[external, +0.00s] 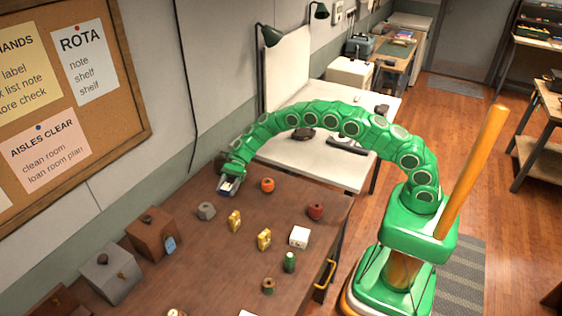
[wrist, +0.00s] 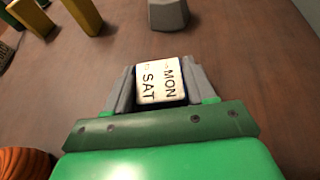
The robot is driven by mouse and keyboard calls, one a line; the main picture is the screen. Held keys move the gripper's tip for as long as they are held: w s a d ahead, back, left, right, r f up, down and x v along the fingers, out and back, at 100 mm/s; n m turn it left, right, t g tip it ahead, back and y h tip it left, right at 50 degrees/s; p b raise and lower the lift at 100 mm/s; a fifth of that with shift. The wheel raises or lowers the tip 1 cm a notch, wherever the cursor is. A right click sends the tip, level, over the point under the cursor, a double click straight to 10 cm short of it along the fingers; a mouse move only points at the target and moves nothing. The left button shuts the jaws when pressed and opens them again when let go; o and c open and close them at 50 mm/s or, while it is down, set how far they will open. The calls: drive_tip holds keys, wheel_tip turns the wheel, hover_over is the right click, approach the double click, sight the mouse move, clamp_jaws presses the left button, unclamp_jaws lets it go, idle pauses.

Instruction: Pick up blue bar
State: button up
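My gripper (external: 229,187) is low over the left back part of the brown table. In the wrist view its two grey fingers (wrist: 160,85) stand close on both sides of a small block (wrist: 160,82). The block has a white face lettered "MON" and "SAT" and dark bluish edges. It also shows as white and blue at the fingertips in the external view (external: 228,186). The fingers look shut on it; its underside is hidden, and I cannot tell whether it touches the table. No plain blue bar shows clearly elsewhere.
On the brown table (external: 215,255), a grey nut-like piece (external: 206,211), an orange piece (external: 268,184), yellow blocks (external: 234,221), a red piece (external: 315,211), a white box (external: 299,237) and a green bottle (external: 290,262) stand nearby. Boxes with knobs (external: 152,234) line the wall.

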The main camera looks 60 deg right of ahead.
drive_tip(key=shift+c, duration=1)
